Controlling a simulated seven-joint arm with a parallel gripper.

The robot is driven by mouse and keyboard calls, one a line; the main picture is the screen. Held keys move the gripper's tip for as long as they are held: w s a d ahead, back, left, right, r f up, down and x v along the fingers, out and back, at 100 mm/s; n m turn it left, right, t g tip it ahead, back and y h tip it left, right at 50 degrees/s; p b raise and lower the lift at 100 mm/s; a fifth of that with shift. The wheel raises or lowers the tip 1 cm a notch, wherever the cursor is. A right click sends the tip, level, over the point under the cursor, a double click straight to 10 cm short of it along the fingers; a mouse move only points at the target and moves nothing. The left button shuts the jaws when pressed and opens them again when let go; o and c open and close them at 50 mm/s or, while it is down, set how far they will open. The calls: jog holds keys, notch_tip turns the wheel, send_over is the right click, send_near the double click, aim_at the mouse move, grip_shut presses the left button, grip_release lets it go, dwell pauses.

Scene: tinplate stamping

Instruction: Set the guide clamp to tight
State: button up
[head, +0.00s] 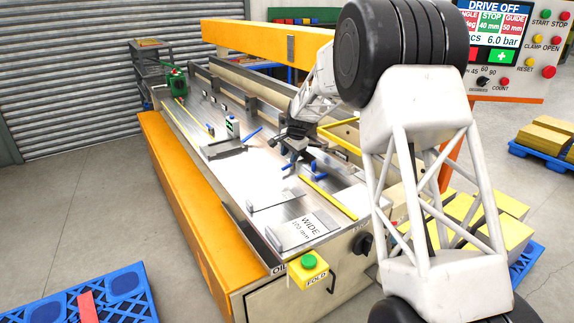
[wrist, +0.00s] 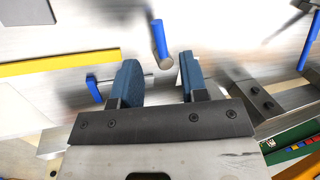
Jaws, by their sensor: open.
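My gripper (head: 294,158) is over the steel bed of the machine, and its fingers point down at it. In the wrist view its two blue-grey fingers (wrist: 160,75) stand apart, with nothing held between them. A blue lever handle (wrist: 158,38) with a grey round end lies just beyond the fingertips. A second blue handle (wrist: 94,89) is beside the left finger; its thin rod runs partly behind that finger. A third blue handle (wrist: 310,42) is at the right edge. I cannot tell which is the guide clamp, nor read its setting.
A yellow strip (wrist: 60,63) lies on the bed left of the fingers. A plate marked WIDE (head: 305,229) is at the bed's near end, above the green FOLD button (head: 309,261). A control panel (head: 505,45) stands at the right. Another blue lever (head: 253,134) lies farther along the bed.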

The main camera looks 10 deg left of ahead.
aim_at(287, 167)
jog(key=shift+x, duration=2.5)
jog(key=shift+d, duration=0.1)
grip_shut()
